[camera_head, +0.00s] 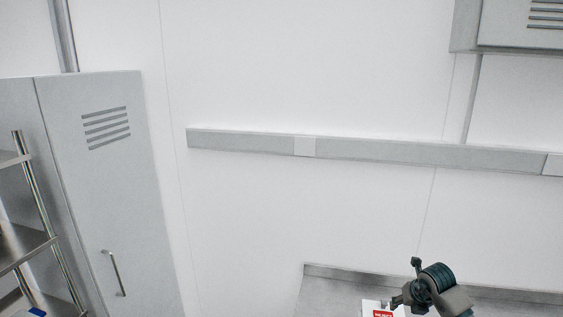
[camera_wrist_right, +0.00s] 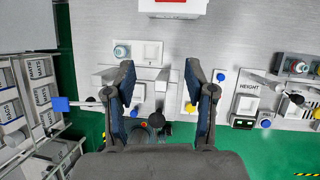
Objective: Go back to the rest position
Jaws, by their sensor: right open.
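My right gripper (camera_wrist_right: 163,85) shows in the right wrist view with its two dark fingers spread wide apart and nothing between them. It hangs above a grey steel worktop (camera_wrist_right: 95,25). In the head view, part of my right arm and gripper (camera_head: 425,290) shows at the bottom right, over the worktop (camera_head: 340,285). My left gripper is in neither view.
A white box with a red label (camera_head: 378,307) stands beside my right gripper; it also shows in the wrist view (camera_wrist_right: 172,6). A HEIGHT device (camera_wrist_right: 245,105) and small bottles are at the right. A shelf rack (camera_head: 28,200) and grey cabinet (camera_head: 105,190) stand left.

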